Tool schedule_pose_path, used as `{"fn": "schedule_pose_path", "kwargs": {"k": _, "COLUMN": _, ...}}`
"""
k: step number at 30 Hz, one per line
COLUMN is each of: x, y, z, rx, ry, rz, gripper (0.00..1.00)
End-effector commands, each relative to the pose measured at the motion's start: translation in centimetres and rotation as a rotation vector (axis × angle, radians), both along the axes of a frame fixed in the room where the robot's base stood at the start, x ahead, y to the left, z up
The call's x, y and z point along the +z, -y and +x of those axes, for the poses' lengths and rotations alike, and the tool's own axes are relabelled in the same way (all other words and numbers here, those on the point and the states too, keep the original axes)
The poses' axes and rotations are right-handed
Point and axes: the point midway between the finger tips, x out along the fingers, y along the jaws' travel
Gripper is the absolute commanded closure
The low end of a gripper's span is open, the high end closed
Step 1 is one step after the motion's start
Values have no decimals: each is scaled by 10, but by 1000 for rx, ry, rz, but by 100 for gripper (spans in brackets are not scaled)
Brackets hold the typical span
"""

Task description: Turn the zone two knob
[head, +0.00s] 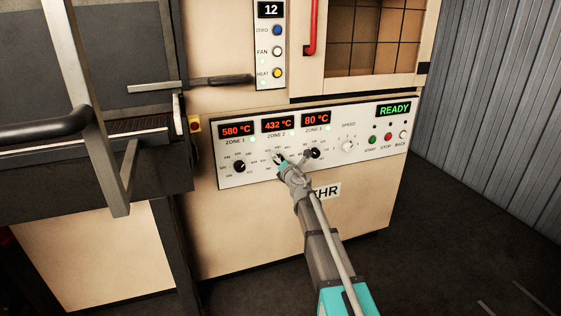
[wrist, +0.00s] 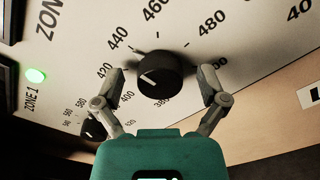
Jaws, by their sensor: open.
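The zone two knob (head: 278,159) is on the white control panel, below the red 432 °C display (head: 277,124), and is partly covered by my gripper in the head view. In the wrist view the black knob (wrist: 162,78) shows clearly, its white pointer toward the left, near 420 on its printed scale. My gripper (head: 293,160) is at the panel in front of this knob. In the wrist view its open fingers (wrist: 163,72) stand on either side of the knob, with a gap on both sides. Whether they reach the panel's depth cannot be told.
The zone 1 knob (head: 239,166) is to the left and the zone 3 knob (head: 314,153) close by on the right. A white speed knob (head: 347,146) and start, stop and back buttons (head: 388,137) are farther right. A dark machine frame (head: 100,150) stands at left.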

Motion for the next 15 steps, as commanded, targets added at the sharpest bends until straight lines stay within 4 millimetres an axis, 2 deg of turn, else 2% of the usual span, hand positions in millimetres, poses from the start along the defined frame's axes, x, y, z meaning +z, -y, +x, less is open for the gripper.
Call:
{"fn": "schedule_pose_path", "kwargs": {"k": 8, "x": 0, "y": 1, "z": -3, "rx": 0, "ry": 0, "rz": 0, "gripper": 7}}
{"fn": "schedule_pose_path", "kwargs": {"k": 15, "x": 0, "y": 6, "z": -20, "rx": 0, "ry": 0, "rz": 0, "gripper": 7}}
